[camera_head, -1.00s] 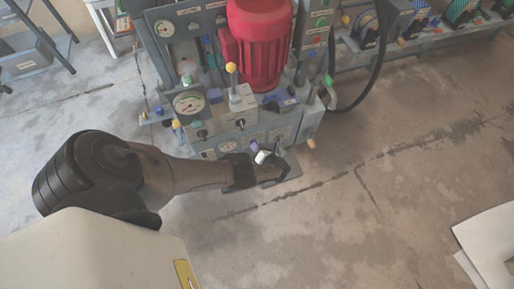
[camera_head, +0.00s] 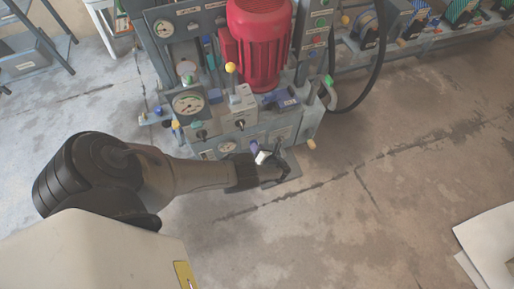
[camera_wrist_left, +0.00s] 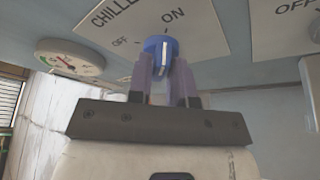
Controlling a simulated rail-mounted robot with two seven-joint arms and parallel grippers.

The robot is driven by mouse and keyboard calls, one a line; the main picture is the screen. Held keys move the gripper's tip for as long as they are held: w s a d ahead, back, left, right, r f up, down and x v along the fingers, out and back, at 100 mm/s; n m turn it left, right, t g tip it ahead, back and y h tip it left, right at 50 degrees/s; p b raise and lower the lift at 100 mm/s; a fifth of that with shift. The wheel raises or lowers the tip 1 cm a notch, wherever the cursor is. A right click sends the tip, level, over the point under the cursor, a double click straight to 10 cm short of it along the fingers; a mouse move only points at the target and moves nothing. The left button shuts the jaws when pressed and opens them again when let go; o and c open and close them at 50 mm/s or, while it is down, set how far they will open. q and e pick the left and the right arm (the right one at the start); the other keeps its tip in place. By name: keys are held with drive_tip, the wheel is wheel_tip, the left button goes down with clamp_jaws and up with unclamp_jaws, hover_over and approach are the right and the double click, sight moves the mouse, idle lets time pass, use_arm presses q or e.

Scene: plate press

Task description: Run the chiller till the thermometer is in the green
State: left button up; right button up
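The chiller knob (camera_wrist_left: 161,46) is blue with a white line, on a white plate marked CHILLER, OFF and ON. Its line stands near upright in the left wrist view, between the OFF and ON words. My left gripper (camera_wrist_left: 162,72) has a finger on each side of the knob and appears closed on it. In the head view my left gripper (camera_head: 266,158) is low at the machine's front panel, and the knob is hard to make out. A round dial with green and red marks, apparently the thermometer (camera_wrist_left: 70,58), sits left of the plate. Its needle reading is unclear.
Another plate with an OFF mark and a knob (camera_wrist_left: 314,28) is at the right.

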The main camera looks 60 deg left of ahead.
use_arm(q)
drive_tip(key=o, duration=0.3)
drive_tip(key=shift+r, duration=0.1)
drive_tip(key=p+v, duration=0.2)
drive_tip(key=v, duration=1.1)
drive_tip(key=shift+d, duration=0.4)
drive_tip(key=shift+w, duration=0.1)
